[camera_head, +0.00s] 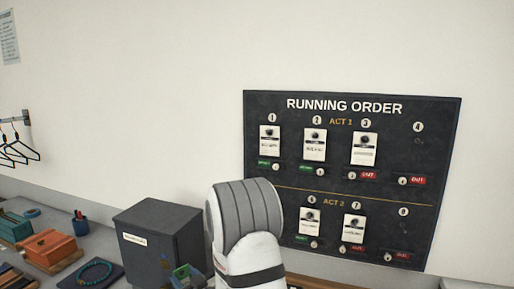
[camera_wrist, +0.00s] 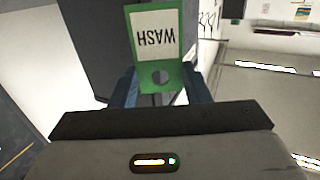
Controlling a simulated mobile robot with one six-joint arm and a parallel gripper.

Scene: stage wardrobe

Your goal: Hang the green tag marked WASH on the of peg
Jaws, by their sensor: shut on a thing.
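The green tag (camera_wrist: 170,14) has a white panel reading WASH, upside down in the wrist view, and a round hole at its end nearest my gripper. My gripper (camera_wrist: 160,92) is shut on the tag near that hole. In the head view, a green piece (camera_head: 184,272) at the bottom, left of my white arm, looks like the tag, but its text is not readable there. A dark RUNNING ORDER board (camera_head: 350,195) hangs on the wall with numbered places and small pegs. No peg is legibly marked for the tag.
White cards hang at places 1, 2, 3, 6 and 7; places 4 and 8 show none. My arm hides the board's lower left. A dark grey box (camera_head: 160,235), an orange box (camera_head: 52,250) and a teal ring (camera_head: 94,272) are at left. Hangers (camera_head: 18,150) hang beyond.

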